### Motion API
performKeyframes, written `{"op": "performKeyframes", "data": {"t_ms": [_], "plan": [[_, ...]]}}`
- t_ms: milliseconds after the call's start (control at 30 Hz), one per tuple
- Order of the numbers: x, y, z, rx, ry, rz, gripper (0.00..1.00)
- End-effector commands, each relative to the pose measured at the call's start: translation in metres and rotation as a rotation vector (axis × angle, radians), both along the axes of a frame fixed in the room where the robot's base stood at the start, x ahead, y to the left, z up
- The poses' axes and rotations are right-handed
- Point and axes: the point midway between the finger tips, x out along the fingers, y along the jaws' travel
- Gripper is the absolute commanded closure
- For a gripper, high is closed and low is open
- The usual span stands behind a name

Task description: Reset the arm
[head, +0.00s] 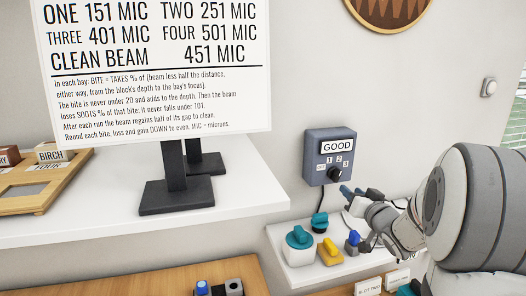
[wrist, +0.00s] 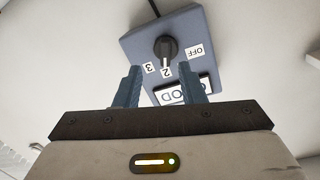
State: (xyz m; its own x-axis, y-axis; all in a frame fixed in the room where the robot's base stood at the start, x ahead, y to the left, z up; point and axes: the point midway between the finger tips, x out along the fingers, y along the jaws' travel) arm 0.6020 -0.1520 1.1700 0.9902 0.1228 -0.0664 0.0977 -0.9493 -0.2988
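My gripper (head: 349,193) is in front of and just below the grey-blue wall box with a dial (head: 334,155). In the wrist view my gripper (wrist: 158,82) shows two blue-grey fingers spread apart with nothing between them. Beyond the fingertips is the black knob (wrist: 165,48) of the box, with labels OFF, 2 and 3 around it. Its grip seems turned toward 2. The GOOD sign (head: 337,146) on the box is partly hidden by a finger in the wrist view. My fingers look apart from the knob.
A white shelf (head: 300,277) below holds a teal-topped white pot (head: 299,247), a yellow piece (head: 330,252) and other small parts, close under my arm. At left, a larger shelf (head: 245,185) carries a sign on a black stand (head: 176,196) and a wooden tray (head: 40,201).

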Motion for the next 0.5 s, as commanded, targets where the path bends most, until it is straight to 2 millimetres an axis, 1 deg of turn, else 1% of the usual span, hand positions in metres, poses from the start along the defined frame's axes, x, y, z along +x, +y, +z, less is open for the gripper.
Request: {"op": "performKeyframes", "data": {"t_ms": [33,133,267,367,467,500], "plan": [[-0.003,0.005,0.003,-0.031,0.030,-0.032,0.64],[-0.014,0.010,0.001,-0.101,0.126,-0.112,0.64],[-0.040,0.020,-0.006,-0.175,0.279,-0.197,0.64],[-0.066,0.031,-0.015,-0.219,0.411,-0.235,0.64],[-0.098,0.044,-0.025,-0.253,0.549,-0.247,0.64],[-0.113,0.052,-0.030,-0.263,0.607,-0.242,0.64]]}}
